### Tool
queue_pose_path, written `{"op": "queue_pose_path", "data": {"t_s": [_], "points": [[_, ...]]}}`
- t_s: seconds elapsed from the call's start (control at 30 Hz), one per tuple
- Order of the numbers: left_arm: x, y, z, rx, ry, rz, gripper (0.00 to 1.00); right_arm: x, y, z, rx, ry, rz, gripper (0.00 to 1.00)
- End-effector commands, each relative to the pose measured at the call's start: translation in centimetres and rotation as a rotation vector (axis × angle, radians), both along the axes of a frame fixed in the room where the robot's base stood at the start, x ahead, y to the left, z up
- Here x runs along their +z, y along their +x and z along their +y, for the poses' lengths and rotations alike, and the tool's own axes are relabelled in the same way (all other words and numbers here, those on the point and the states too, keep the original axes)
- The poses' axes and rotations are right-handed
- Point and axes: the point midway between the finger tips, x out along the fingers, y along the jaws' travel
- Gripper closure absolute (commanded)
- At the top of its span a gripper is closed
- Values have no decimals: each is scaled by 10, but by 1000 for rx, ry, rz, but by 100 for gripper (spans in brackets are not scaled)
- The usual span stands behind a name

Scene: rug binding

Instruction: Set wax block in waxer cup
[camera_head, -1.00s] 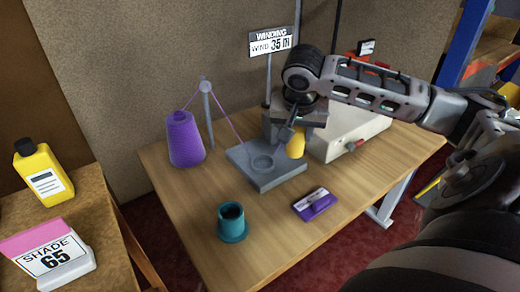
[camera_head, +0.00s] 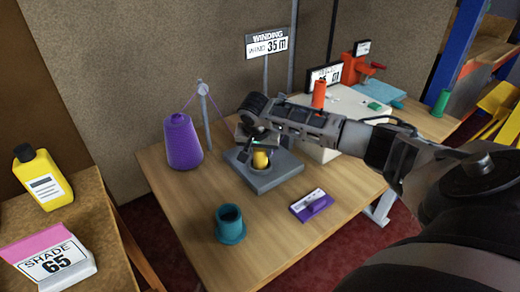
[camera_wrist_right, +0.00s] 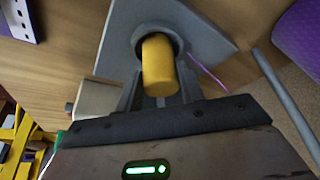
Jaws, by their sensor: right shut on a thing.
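The wax block (camera_head: 261,160) is a yellow rounded cylinder. In the right wrist view the wax block (camera_wrist_right: 158,66) sits between my right gripper's fingers (camera_wrist_right: 157,88), which are shut on it. Its far end lies within the outline of the round dark waxer cup (camera_wrist_right: 143,27) on the grey base. In the head view my right gripper (camera_head: 258,150) is over the grey waxer base (camera_head: 280,178), with the block at the cup. I cannot tell whether the block touches the cup's floor. My left gripper is not in view.
A purple yarn cone (camera_head: 183,143) and a thread post (camera_head: 207,115) stand left of the base. A teal cup (camera_head: 230,224) and a purple labelled block (camera_head: 311,206) are in front. A white machine (camera_head: 345,105) stands behind my right arm. The table's front is mostly clear.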

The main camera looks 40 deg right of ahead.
Motion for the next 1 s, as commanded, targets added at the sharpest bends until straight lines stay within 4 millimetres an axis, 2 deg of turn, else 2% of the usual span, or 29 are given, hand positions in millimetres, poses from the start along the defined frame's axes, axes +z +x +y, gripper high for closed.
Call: {"op": "queue_pose_path", "data": {"t_s": [0.33,0.37,0.4,0.43,0.77,0.87,1.0], "points": [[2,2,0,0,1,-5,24,-3,0,0,-1,0,0,86],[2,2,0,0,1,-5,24,-3,0,0,-1,0,0,56],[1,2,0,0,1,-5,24,-3,0,0,-1,-1,-1,45],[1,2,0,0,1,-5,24,-3,0,0,-1,-1,-1,40],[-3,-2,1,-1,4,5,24,0,0,0,0,0,-1,40],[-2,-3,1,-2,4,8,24,10,-2,3,1,0,-2,40],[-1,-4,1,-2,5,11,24,36,-8,11,3,0,-5,40]]}}
